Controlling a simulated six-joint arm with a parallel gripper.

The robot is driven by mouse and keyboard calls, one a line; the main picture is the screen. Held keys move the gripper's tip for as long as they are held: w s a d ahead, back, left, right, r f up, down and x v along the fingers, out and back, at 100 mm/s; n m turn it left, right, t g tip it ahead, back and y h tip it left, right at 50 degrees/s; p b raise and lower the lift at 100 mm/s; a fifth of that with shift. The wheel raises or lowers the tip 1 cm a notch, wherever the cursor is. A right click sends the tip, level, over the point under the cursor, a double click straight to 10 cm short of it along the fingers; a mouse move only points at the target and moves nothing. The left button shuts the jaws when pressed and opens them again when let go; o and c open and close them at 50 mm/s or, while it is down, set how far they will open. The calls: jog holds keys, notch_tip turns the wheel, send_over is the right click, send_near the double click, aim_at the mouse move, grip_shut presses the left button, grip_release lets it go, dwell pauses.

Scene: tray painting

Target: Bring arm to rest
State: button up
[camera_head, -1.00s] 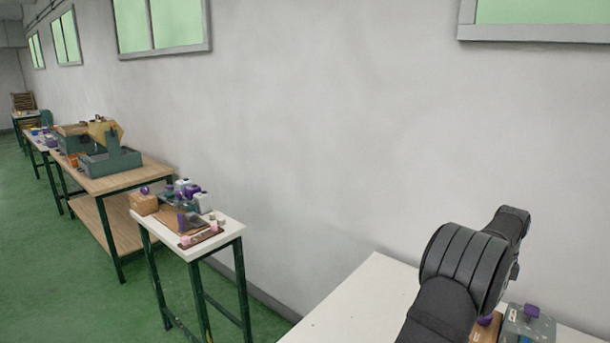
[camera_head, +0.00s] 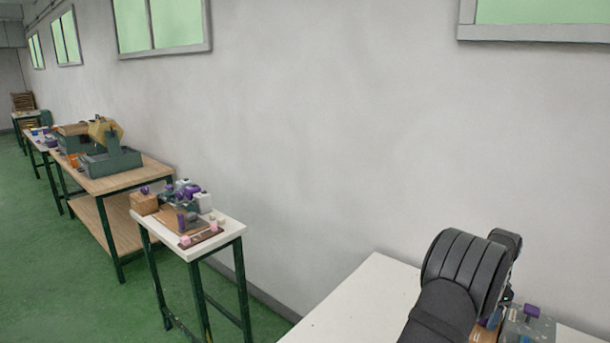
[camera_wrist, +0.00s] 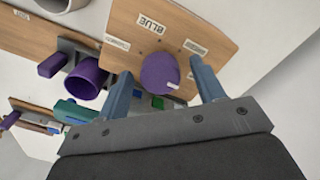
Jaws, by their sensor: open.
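My gripper (camera_wrist: 161,68) shows in the wrist view with two blue-grey fingers spread apart. Nothing is held between them. Beyond the fingers is a wooden board (camera_wrist: 205,35) with a label reading BLUE, seen upside down. A round purple piece (camera_wrist: 160,72) on the board appears between the fingertips; I cannot tell its distance from them. My dark arm (camera_head: 463,275) stands over the white table (camera_head: 350,300) at the lower right of the head view. The gripper itself is hidden there.
A purple cup-like part (camera_wrist: 87,78) and a purple block (camera_wrist: 52,65) lie left of the board. In the head view, a clear-grey box (camera_head: 530,328) is beside my arm. A small white table (camera_head: 232,232) and a workbench (camera_head: 140,178) stand to the left. The near white tabletop's left part is clear.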

jog(key=n, duration=0.5)
jog(key=shift+n, duration=0.3)
jog(key=n, duration=0.5)
jog(key=shift+s+n, duration=0.1)
jog(key=shift+n, duration=0.2)
jog(key=shift+o, duration=0.2)
